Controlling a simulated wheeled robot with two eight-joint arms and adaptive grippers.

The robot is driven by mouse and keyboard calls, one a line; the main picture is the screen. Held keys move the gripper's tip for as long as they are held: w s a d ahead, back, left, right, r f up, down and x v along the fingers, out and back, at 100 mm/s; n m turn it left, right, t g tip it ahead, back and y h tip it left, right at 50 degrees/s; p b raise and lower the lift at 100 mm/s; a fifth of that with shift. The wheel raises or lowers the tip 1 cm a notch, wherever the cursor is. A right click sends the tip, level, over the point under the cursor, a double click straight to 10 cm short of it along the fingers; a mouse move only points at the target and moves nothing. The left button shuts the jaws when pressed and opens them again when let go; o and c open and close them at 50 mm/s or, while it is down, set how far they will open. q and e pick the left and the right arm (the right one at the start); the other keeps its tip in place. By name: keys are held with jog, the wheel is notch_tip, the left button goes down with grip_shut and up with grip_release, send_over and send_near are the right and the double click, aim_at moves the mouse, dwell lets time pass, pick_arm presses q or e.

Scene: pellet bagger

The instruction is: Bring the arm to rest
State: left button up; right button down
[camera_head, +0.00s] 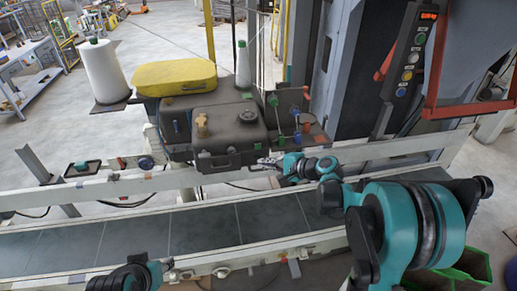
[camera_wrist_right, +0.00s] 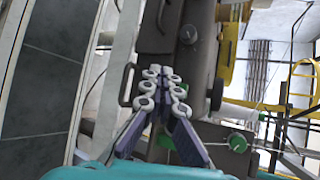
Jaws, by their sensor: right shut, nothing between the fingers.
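My right gripper (camera_head: 264,164) is shut and empty. It lies beside the front right corner of the dark sewing-head-like machine (camera_head: 228,135), above the far rail of the conveyor. I cannot tell whether its fingertips touch the machine. In the right wrist view the grey fingers of the gripper (camera_wrist_right: 161,74) meet at their tips in front of the dark housing. My right arm reaches in from the right over the conveyor belt (camera_head: 205,228). A teal and black part of my left arm shows at the bottom left; the left gripper is not visible.
A control panel (camera_head: 411,58) and red frame (camera_head: 435,75) stand at right. The visible belt is empty.

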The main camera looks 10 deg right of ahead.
jog(key=shift+s, duration=0.5)
jog(key=s+f+n+g+h+b, duration=0.1)
jog(key=s+f+n+h+b, duration=0.1)
jog(key=s, duration=0.7)
jog(key=s+d+f+n+g+h+b, duration=0.1)
jog(key=s+f+n+h+b, duration=0.2)
jog(key=s+n, duration=0.4)
jog(key=s+f+n+h+b, duration=0.3)
jog(key=s+n, duration=0.1)
jog(key=s, duration=0.8)
jog(key=shift+s+d+f+n+g, duration=0.3)
jog(key=shift+n+g, duration=0.1)
